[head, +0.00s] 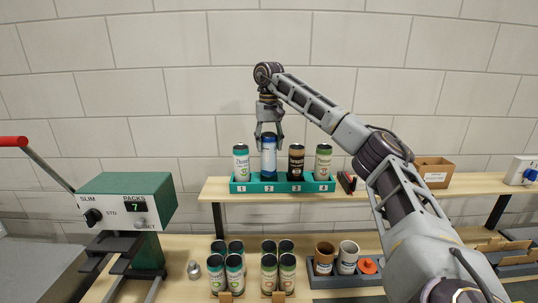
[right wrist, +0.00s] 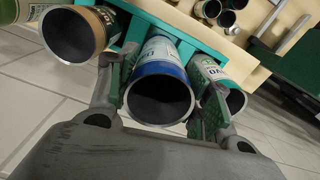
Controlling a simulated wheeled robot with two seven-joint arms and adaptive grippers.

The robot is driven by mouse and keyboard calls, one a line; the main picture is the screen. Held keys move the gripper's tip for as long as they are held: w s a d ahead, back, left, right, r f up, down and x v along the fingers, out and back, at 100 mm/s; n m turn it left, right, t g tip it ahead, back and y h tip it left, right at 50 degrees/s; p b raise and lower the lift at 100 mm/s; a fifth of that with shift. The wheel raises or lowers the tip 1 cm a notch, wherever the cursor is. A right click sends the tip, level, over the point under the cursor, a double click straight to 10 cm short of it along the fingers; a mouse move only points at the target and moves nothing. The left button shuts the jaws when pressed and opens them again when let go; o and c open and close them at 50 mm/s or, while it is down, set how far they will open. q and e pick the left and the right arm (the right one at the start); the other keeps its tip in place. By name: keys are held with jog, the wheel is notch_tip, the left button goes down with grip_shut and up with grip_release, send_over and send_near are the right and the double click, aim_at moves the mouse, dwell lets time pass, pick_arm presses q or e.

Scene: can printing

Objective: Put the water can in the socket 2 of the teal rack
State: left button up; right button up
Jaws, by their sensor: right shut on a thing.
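The water can (head: 268,160), blue and white, is upright over socket 2 of the teal rack (head: 282,187). My right gripper (head: 269,138) is shut on its upper part from above. Its top is a little higher than those of the neighbouring cans, and its lower end is at the rack's upper edge; I cannot tell whether it touches the socket floor. In the right wrist view the fingers flank the blue-rimmed can (right wrist: 162,65), with the teal rack (right wrist: 190,32) behind. My left gripper is not in view.
A green-white can (head: 241,162) is in socket 1, a brown-black can (head: 296,161) in socket 3 and another green-white can (head: 323,161) in socket 4. A cardboard box (head: 434,172) stands right on the shelf (head: 380,187). Several cans and a green press (head: 128,197) are below and left.

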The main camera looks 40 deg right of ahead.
aim_at(269, 152)
jog(key=shift+f, duration=0.35)
dwell(0.3)
jog(key=shift+f, duration=1.9)
jog(key=o, duration=0.7)
jog(key=shift+r, duration=0.3)
jog(key=shift+r, duration=5.8)
